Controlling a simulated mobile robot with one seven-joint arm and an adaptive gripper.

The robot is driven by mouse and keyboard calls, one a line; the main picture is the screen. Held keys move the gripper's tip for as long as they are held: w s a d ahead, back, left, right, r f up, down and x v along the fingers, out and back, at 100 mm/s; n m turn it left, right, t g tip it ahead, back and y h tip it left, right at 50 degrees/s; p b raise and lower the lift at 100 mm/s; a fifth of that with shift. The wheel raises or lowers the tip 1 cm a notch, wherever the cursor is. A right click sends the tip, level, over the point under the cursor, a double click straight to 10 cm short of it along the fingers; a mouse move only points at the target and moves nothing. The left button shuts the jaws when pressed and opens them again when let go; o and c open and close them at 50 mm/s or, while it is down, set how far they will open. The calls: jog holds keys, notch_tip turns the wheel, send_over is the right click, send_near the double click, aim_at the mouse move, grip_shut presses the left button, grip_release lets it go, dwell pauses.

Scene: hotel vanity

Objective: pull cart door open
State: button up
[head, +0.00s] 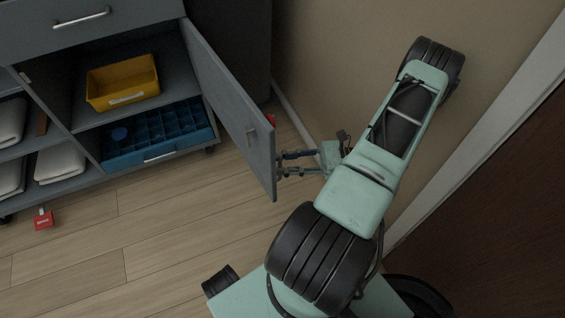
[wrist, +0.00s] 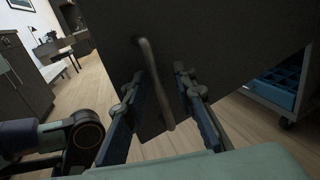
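The grey cart door (head: 235,105) is swung well out from the cart, with its hinge side at the right of the open compartment. A small metal fitting (head: 250,133) shows on its face in the head view. My gripper (head: 280,164) is at the door's free edge, on the side away from the compartment. In the wrist view the door (wrist: 220,45) fills the middle, and its curved bar handle (wrist: 156,85) runs between the two fingers of my gripper (wrist: 159,73). The fingers stand apart, with gaps to the handle; exact contact with the door is hidden.
The cart compartment holds a yellow bin (head: 122,83) above a blue divided tray (head: 160,138). Folded white towels (head: 60,166) lie on the left shelves. A red tagged item (head: 44,220) is on the floor. A beige wall (head: 330,60) stands close to my arm. Floor at left is mostly clear.

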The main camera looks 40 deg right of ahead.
jog(key=shift+r, duration=0.1)
notch_tip(320, 180, up, 10)
dwell(0.5)
jog(key=shift+c, duration=0.5)
